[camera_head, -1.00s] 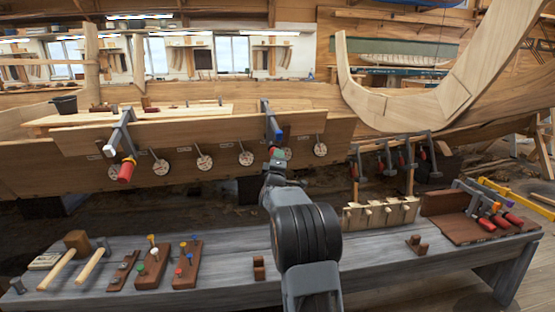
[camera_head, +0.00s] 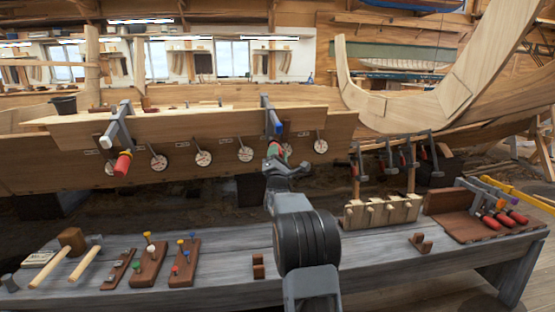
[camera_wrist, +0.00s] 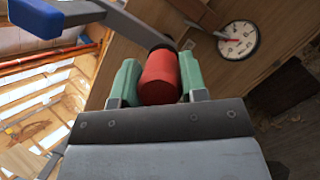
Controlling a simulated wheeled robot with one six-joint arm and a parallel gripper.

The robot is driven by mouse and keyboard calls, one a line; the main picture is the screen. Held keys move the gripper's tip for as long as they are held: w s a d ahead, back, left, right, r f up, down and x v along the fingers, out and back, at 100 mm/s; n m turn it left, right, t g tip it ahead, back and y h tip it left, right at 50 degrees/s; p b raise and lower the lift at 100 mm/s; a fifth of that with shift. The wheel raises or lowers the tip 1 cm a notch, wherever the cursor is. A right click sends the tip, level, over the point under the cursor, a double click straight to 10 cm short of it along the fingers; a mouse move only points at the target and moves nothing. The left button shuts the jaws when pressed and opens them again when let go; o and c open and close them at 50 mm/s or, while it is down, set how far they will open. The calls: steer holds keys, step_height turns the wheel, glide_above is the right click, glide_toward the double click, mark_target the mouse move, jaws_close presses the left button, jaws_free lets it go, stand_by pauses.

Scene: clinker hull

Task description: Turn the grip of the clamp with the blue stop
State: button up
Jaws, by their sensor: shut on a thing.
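In the head view my gripper (camera_head: 277,150) is just below the clamp, and the grip is mostly hidden there.
Another clamp (camera_head: 119,128), with a white stop and red grip, hangs to the left. Round white dials line the plank; one dial (camera_wrist: 238,40) is beside the grip. Below, the grey bench (camera_head: 225,262) carries mallets, peg blocks and more clamps.

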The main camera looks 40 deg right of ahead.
steer(key=shift+n+t+y+b, duration=0.3)
steer(key=shift+n, duration=0.4)
steer(key=shift+n, duration=0.3)
steer(key=o, duration=0.9)
steer(key=p+v, duration=0.1)
steer(key=v, duration=1.2)
steer(key=shift+s+a+f, duration=0.15)
steer(key=shift+a+f, duration=0.05)
steer(key=shift+f, duration=0.1)
